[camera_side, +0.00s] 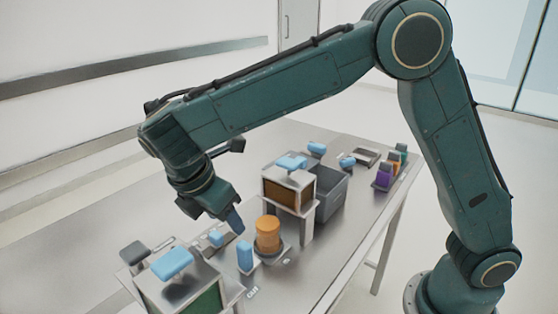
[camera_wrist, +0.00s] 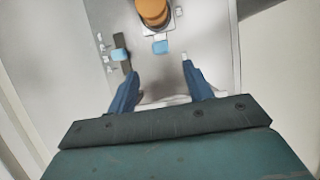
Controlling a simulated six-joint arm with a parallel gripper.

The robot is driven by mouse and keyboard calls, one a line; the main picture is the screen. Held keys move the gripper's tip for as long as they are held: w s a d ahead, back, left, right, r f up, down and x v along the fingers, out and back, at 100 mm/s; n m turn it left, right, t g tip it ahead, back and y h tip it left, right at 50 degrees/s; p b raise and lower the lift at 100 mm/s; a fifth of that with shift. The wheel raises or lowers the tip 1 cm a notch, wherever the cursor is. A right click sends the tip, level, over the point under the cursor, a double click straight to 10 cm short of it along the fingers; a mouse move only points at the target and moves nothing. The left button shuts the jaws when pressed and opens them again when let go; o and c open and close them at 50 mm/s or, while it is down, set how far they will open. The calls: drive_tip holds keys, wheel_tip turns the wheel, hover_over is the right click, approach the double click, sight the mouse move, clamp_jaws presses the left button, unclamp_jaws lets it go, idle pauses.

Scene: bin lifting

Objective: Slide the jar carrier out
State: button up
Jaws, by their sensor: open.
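An orange jar (camera_side: 268,232) stands upright on a low grey carrier (camera_side: 270,256) on the metal table. A blue upright handle (camera_side: 245,256) is at the carrier's near left side. In the wrist view the orange jar (camera_wrist: 152,12) is at the top edge, partly cut off, with the blue handle (camera_wrist: 160,47) just below it. My gripper (camera_side: 237,222) is above and left of the handle in the side view. In the wrist view its two blue fingers (camera_wrist: 160,69) are spread apart with nothing between them, and the handle lies just beyond the tips.
A blue knob on a dark strip (camera_wrist: 119,54) lies left of the handle. A box with a blue-handled lid (camera_side: 290,185) stands behind the jar, a grey bin (camera_side: 330,190) beyond. A similar blue-handled box (camera_side: 172,264) is at front left. "OUT" is marked on the table.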

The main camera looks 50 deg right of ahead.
drive_tip(key=shift+d, duration=0.1)
idle(0.3)
drive_tip(key=y, duration=0.4)
hover_over(244, 244)
drive_tip(key=shift+r, duration=0.45)
wheel_tip(244, 244, down, 14)
drive_tip(key=shift+r, duration=0.1)
idle(0.9)
drive_tip(key=shift+c, duration=0.2)
clamp_jaws()
